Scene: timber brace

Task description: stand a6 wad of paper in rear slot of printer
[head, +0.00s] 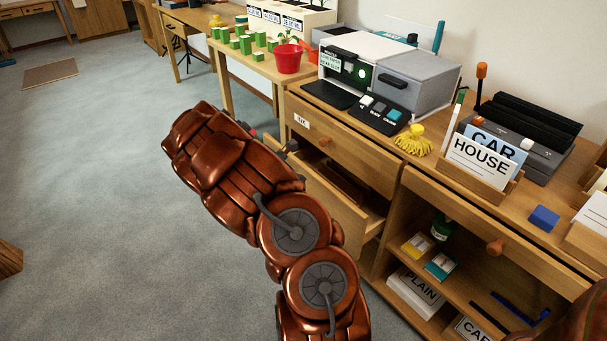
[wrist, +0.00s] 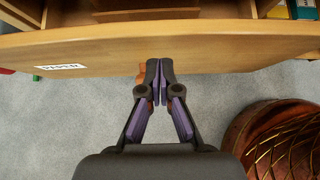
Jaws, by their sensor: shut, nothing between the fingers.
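The printer (head: 365,62) stands on the desk at the back, a white and grey machine with a dark front tray. Its rear is turned to the wall, and I cannot make out the slot clearly. No wad of paper can be surely told as the A6 one. An open drawer (head: 345,222) sticks out below the desk top. My gripper shows in the wrist view (wrist: 159,68), fingers together and empty, at the labelled wooden drawer front (wrist: 230,52). An orange-brown knob (wrist: 141,78) shows just behind the fingers; contact cannot be told. In the head view my arm mostly hides the gripper.
A keypad (head: 383,114), yellow tassel (head: 412,140) and card holder (head: 480,170) stand on the desk. A red pot (head: 288,60) and green blocks are on the table to the left. A shelf below holds paper marked PLAIN (head: 415,292). The carpet at left is mostly clear.

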